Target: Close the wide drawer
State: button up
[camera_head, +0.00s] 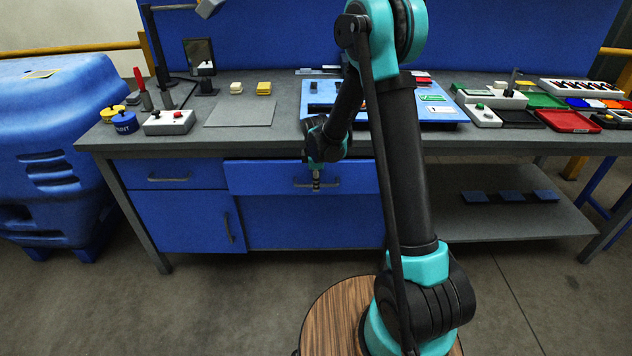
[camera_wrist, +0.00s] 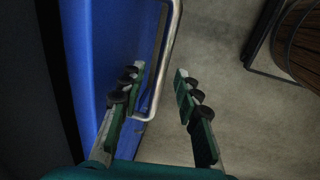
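The wide drawer (camera_head: 258,178) is the blue front under the middle of the bench. Its front appears to stand slightly proud of the narrower drawer beside it. My gripper (camera_head: 316,184) is in front of the drawer at its handle (camera_head: 332,183), partly covering it. In the wrist view, my gripper (camera_wrist: 160,88) is open, with its two fingers apart. The metal handle bar (camera_wrist: 162,60) shows between the fingers, nearer the left one. The left finger overlaps the blue drawer front (camera_wrist: 95,50). I cannot tell whether either finger touches the bar.
A narrower drawer (camera_head: 168,174) and a cabinet door (camera_head: 180,220) are at the left. The bench top (camera_head: 300,133) carries fixtures, trays and weights. A lower shelf (camera_head: 515,225) at the right holds dark blue pads. The floor in front (camera_head: 220,290) is clear.

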notch_tip(320, 180, up, 12)
jog(key=s, duration=0.2)
dwell(0.4)
jog(key=shift+s+f, duration=0.1)
jog(key=shift+c, duration=0.3)
